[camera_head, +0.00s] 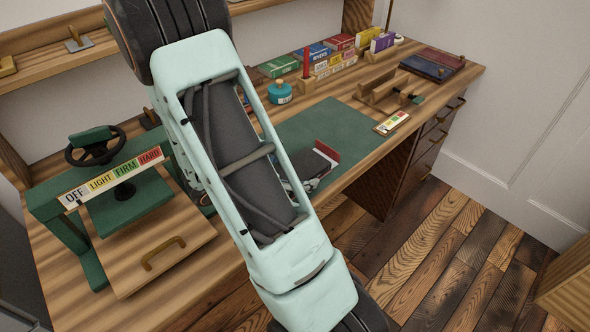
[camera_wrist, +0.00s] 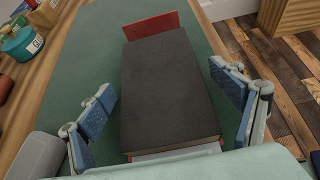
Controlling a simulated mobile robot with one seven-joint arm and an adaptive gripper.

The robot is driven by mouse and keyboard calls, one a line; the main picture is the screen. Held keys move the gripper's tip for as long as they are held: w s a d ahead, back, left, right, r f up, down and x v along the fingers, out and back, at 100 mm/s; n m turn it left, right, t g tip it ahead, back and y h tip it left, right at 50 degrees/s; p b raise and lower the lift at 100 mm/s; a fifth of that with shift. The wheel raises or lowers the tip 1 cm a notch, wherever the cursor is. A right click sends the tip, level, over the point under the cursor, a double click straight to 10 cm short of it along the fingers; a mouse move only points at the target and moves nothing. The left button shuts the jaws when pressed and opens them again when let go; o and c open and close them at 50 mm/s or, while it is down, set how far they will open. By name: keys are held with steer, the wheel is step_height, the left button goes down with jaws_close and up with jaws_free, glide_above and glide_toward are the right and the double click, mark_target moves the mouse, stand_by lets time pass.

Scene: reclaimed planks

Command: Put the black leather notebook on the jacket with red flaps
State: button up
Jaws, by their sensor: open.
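The black leather notebook (camera_wrist: 168,88) lies flat on the green mat area in the wrist view. A red flap (camera_wrist: 153,25) of the jacket stands up at its far end. A pale strip with a red corner (camera_wrist: 219,147) shows under its near end, so the notebook appears to lie on the jacket, mostly hiding it. My gripper (camera_wrist: 162,80) is open, with one blue-padded finger on each side of the notebook, apart from it. In the head view, the notebook (camera_head: 309,164) and red flap (camera_head: 327,152) show beside my arm, which hides most of the gripper.
The green mat (camera_head: 325,125) has free room beyond the notebook. A teal glue pot (camera_head: 280,92), books (camera_head: 278,67) and a wooden stand (camera_head: 381,88) are farther back. A green press (camera_head: 92,187) with a colored scale stands left. The desk's front edge is close by.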

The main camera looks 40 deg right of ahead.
steer(key=shift+a+r, duration=0.35)
steer(key=shift+r, duration=0.05)
steer(key=p+v, duration=0.2)
steer(key=v, duration=0.9)
steer(key=shift+s+a, duration=0.15)
